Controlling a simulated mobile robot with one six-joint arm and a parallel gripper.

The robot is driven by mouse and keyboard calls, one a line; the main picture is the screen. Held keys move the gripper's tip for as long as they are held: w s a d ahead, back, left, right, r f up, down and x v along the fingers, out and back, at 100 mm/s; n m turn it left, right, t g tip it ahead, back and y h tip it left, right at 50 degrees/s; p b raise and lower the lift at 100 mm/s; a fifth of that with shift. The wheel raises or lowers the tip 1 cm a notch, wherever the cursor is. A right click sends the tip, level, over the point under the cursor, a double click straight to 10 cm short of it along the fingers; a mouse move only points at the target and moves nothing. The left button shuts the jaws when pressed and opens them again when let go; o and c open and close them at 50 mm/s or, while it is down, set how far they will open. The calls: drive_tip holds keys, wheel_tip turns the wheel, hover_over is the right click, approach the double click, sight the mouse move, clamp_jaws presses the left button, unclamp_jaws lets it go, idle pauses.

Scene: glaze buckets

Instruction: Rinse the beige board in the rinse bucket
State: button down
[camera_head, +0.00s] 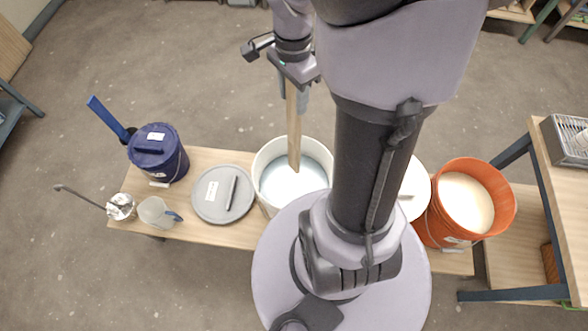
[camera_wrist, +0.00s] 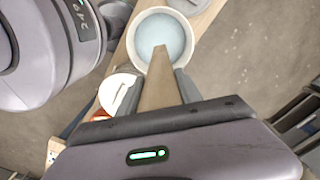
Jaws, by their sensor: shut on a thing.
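My gripper (camera_head: 293,92) is shut on a long beige board (camera_head: 293,130), which points down toward a white bucket (camera_head: 257,172). The bucket stands on the bench and holds a pale, bluish-white liquid. The board's lower end overlaps the liquid in the head view; I cannot tell whether it is above the surface or dipped in. In the wrist view the board (camera_wrist: 160,82) runs from between my gripper's fingers (camera_wrist: 160,97) toward the white bucket (camera_wrist: 135,50). Its held end is hidden. I cannot read which bucket is the rinse bucket.
On the wooden bench (camera_head: 205,160) are a grey lid (camera_head: 210,205), a lidded blue bucket (camera_head: 170,160), a jug (camera_head: 153,211) and a metal tool (camera_head: 120,206). An orange bucket (camera_head: 430,230) of cream liquid stands right, beside a white lid (camera_head: 412,205). A table (camera_head: 565,210) stands far right.

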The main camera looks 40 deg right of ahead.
wheel_tip(320, 180, up, 5)
drive_tip(key=p, duration=0.4)
drive_tip(key=shift+r, duration=0.1)
idle(0.6)
